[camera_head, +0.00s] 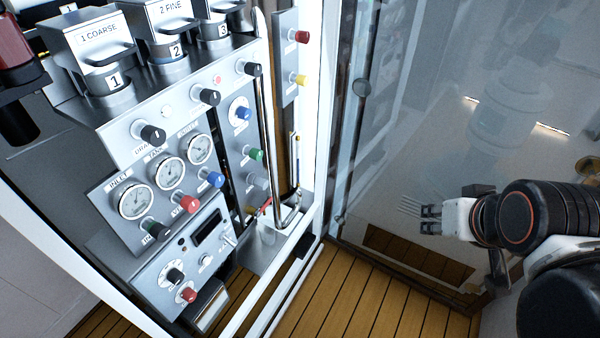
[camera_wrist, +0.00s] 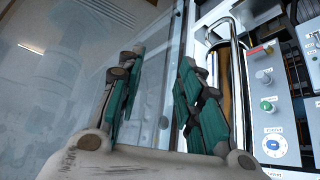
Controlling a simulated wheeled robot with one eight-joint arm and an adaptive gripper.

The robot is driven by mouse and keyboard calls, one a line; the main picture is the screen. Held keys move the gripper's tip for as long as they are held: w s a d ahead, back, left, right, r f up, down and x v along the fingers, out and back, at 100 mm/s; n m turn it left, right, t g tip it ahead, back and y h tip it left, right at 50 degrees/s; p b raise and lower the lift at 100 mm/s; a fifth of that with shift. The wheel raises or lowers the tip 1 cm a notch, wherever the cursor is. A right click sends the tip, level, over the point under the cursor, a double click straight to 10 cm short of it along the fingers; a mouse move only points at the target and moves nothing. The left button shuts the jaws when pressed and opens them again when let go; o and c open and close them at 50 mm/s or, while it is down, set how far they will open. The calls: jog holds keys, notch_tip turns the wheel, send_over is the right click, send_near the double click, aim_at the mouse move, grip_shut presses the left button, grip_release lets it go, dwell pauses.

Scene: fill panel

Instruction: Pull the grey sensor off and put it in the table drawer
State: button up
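A small grey plug-like part (camera_head: 258,182), which looks like the grey sensor, sits on the tall panel below the green one. It also shows in the wrist view as a grey part (camera_wrist: 263,77) just above a green one. My gripper (camera_head: 430,220) is at the right in the head view, well away from the panel. In the wrist view my gripper (camera_wrist: 160,65) has its fingers apart with nothing between them. I cannot make out a table drawer in either view.
The panel carries gauges (camera_head: 170,172), a blue knob (camera_head: 243,113), a green knob (camera_head: 256,154) and a red-ended part (camera_head: 266,206). A bent metal rail (camera_head: 264,110) runs beside it. A glass pane (camera_head: 400,110) stands right of the white frame. Wooden floor (camera_head: 350,290) is clear below.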

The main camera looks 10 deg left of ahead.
jog(key=shift+d, duration=0.15)
jog(key=shift+o, duration=1.4)
jog(key=shift+w+r, duration=0.1)
jog(key=w+a+f+m+g+y+p, duration=0.1)
jog(key=w+a+m+y+p, duration=0.35)
jog(key=w+a+m, duration=1)
jog(key=w+a+f+m+g+y, duration=0.1)
jog(key=w+a+f+m, duration=0.1)
jog(key=a+f, duration=0.2)
jog(key=w+a+f+m+g+y+p, duration=0.1)
jog(key=w+a+f+m, duration=0.2)
jog(key=a+f, duration=0.2)
jog(key=w+a+f+m+y+p, duration=0.1)
jog(key=w+a+f+m, duration=0.1)
jog(key=a, duration=0.7)
jog(key=shift+w+a+f+m+g+y, duration=0.1)
jog(key=shift+f+m+g, duration=0.1)
jog(key=shift+f, duration=0.2)
jog(key=shift+w+a+f+m+g+y, duration=0.1)
jog(key=shift+a+f+m+y, duration=0.05)
jog(key=shift+f, duration=0.3)
jog(key=shift+w+a+f+m+g+y, duration=0.1)
jog(key=shift+f+m, duration=0.1)
jog(key=shift+f, duration=0.2)
